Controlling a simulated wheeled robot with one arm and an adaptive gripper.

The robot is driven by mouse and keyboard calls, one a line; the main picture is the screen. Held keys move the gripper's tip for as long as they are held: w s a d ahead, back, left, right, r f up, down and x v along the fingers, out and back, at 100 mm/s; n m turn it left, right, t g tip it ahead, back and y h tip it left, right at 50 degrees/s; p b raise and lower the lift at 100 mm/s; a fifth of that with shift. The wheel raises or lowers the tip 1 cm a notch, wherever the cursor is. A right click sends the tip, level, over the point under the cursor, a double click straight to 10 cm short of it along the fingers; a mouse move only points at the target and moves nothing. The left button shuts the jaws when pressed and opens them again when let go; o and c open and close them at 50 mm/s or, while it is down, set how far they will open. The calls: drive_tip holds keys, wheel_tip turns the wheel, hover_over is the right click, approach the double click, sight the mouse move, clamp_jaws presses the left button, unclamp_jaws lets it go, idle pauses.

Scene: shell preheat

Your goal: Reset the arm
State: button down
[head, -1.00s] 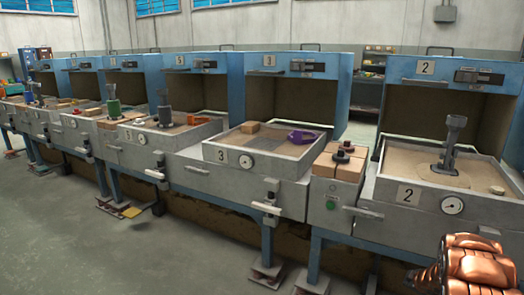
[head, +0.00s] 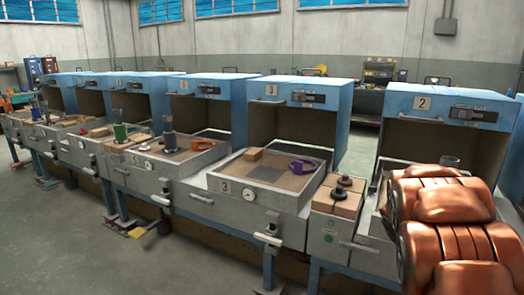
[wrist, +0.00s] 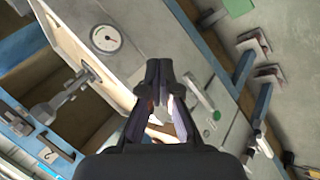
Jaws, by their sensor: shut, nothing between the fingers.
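My arm (head: 440,225), with copper-coloured padded links, fills the lower right of the head view and covers most of station 2's tray. My gripper (wrist: 158,68) shows in the middle of the wrist view with its fingertips together and nothing between them. It points toward the front of a grey station, with a round gauge (wrist: 106,38) at the upper left. The gripper itself cannot be made out in the head view.
A row of blue-hooded stations runs across the room. Station 3's tray (head: 219,185) holds a tan block (head: 252,154) and a purple object (head: 303,166). A side box (head: 329,235) with tan blocks stands between stations 3 and 2. Open floor (head: 60,250) lies at the lower left.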

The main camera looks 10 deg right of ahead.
drive_tip(key=s+a+r+g+y+p, duration=0.1)
drive_tip(key=s+a+r+p, duration=0.4)
drive_tip(key=s+a, duration=0.5)
drive_tip(key=s+a+r+m+g+y+p, duration=0.1)
drive_tip(key=s+a+r+p, duration=0.5)
drive_tip(key=a, duration=0.8)
drive_tip(key=s+a+r+g+y+p, duration=0.3)
drive_tip(key=s+a+r+y+p, duration=0.2)
drive_tip(key=s+a+r, duration=0.6)
drive_tip(key=s+a+p, duration=0.1)
drive_tip(key=s, duration=0.4)
drive_tip(key=shift+m, duration=0.3)
